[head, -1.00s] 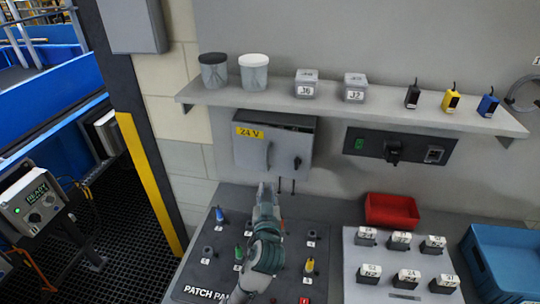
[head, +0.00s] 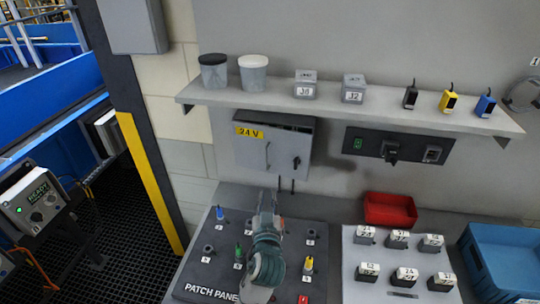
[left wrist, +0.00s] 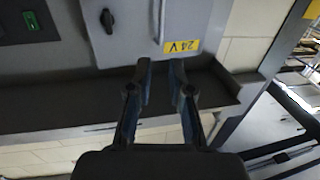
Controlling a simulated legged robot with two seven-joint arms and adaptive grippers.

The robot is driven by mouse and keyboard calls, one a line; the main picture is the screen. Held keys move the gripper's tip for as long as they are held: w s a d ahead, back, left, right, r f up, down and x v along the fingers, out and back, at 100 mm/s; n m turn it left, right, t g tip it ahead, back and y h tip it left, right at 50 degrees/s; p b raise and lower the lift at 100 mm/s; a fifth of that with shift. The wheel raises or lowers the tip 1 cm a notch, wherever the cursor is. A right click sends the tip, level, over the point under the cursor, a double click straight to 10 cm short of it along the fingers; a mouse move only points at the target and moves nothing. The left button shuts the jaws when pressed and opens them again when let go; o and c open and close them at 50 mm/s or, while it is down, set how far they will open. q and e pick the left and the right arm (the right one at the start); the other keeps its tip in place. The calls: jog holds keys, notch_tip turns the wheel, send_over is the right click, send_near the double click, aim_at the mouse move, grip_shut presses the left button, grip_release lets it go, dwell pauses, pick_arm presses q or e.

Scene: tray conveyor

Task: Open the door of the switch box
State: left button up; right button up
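The grey switch box (head: 283,147) is on the wall below the shelf, its door shut. The door has a yellow 24 V label (head: 249,132), a thin vertical handle (head: 268,156) and a black knob (head: 297,162) on the right. My left gripper (head: 268,195) is below the box, over the back of the patch panel. In the left wrist view, turned upside down, the gripper (left wrist: 161,66) has its fingers apart with nothing between them. The handle (left wrist: 159,20) and knob (left wrist: 107,20) are beyond the fingertips, not touched. My right gripper is not in view.
The patch panel (head: 205,270) with plugs is under my left arm. A shelf (head: 350,112) with cups and small boxes runs above the switch box. A socket panel (head: 398,146) is right of it. A red bin (head: 390,210) and a blue crate (head: 505,262) stand at the right.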

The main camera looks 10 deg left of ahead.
pick_arm(q)
jog(key=v, duration=1.2)
jog(key=shift+f, duration=0.1)
